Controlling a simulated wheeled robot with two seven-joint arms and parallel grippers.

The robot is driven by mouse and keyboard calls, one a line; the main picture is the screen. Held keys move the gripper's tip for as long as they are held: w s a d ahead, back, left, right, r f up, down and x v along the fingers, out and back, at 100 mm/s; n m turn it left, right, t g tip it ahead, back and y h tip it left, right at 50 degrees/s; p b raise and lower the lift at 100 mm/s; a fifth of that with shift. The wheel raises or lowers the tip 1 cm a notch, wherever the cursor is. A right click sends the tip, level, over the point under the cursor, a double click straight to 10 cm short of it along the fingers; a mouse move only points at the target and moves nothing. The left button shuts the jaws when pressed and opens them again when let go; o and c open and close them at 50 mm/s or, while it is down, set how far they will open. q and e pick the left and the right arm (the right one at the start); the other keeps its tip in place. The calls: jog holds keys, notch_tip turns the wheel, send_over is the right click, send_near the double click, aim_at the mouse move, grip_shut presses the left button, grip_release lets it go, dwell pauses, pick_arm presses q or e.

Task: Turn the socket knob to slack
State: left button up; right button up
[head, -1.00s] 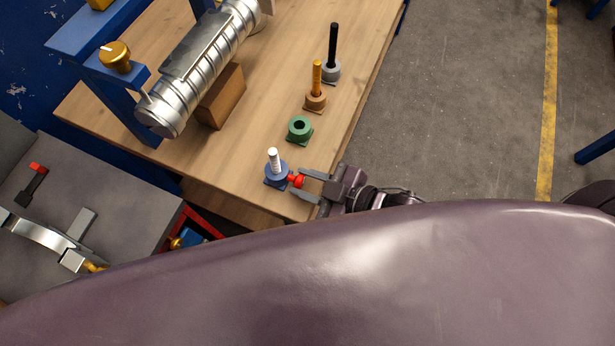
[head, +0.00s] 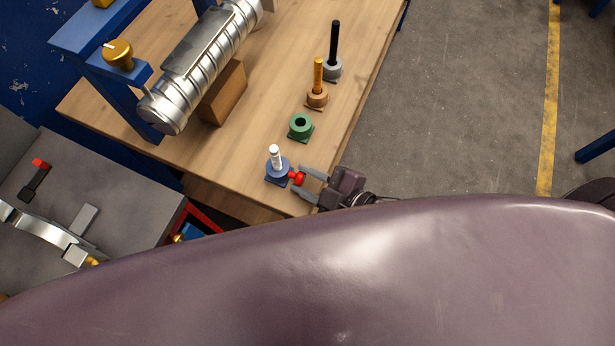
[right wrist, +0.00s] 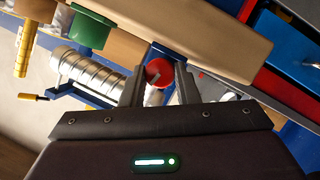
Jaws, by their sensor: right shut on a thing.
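The socket knob (head: 298,178) is small and red, on the side of a blue socket (head: 278,173) near the front corner of the wooden bench. A white peg (head: 274,157) stands upright in that socket. My right gripper (head: 301,179) is shut on the knob from the right. In the right wrist view the red knob (right wrist: 158,71), with a pale pointer mark on its face, sits between the two fingers (right wrist: 160,78). My left gripper is not in view.
A green empty socket (head: 300,127), an orange-pegged socket (head: 317,97) and a black-pegged socket (head: 332,69) stand in a row behind. A silver spiral duct (head: 195,70) rests left on a wooden block (head: 224,94). A grey machine (head: 75,190) stands left of the bench.

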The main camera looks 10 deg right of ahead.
jog(key=o, duration=0.7)
jog(key=v, duration=0.7)
jog(key=shift+s+d+r, duration=0.2)
jog(key=shift+s+r, duration=0.05)
jog(key=shift+s, duration=0.05)
